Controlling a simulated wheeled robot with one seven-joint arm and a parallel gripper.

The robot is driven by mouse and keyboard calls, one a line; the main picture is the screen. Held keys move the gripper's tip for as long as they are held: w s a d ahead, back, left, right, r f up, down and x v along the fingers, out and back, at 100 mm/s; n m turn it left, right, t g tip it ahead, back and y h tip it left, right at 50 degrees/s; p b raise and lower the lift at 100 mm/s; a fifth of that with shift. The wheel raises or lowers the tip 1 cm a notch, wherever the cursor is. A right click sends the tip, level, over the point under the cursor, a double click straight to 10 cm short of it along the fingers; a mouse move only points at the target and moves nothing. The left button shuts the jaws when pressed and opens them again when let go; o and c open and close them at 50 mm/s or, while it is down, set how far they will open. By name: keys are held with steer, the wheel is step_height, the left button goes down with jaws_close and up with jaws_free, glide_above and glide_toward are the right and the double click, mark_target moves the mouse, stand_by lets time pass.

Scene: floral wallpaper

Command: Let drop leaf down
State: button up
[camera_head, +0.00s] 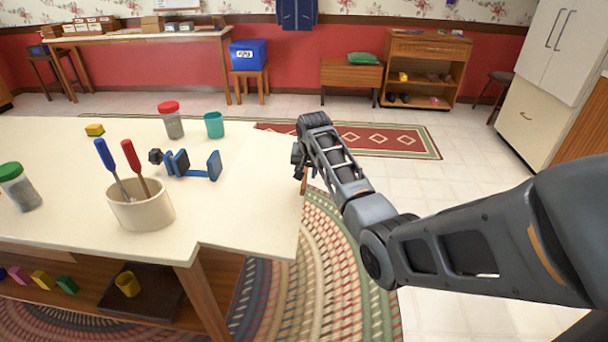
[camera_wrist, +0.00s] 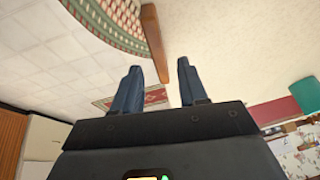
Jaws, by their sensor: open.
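The cream worktable (camera_head: 60,148) fills the left of the head view. Its right end section (camera_head: 250,215), past a small step in the front edge, looks like the drop leaf and lies level with the top; no seam is clear. My gripper (camera_head: 302,170) is at the right edge of this section, mostly hidden by my arm. In the wrist view my gripper (camera_wrist: 158,65) has its two dark fingers apart and empty. A brown wooden strip (camera_wrist: 154,35) at the table's edge shows between and beyond the fingers; I cannot tell whether they touch it.
A blue clamp (camera_head: 190,168), a cream pot (camera_head: 142,208) with two screwdrivers, a red-lidded jar (camera_head: 171,122) and a teal cup (camera_head: 214,125) stand on the table. A braided rug (camera_head: 335,275) covers the floor beside it. Open tiled floor lies to the right.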

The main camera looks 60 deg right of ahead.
steer(key=shift+x, duration=1.35)
jaws_close()
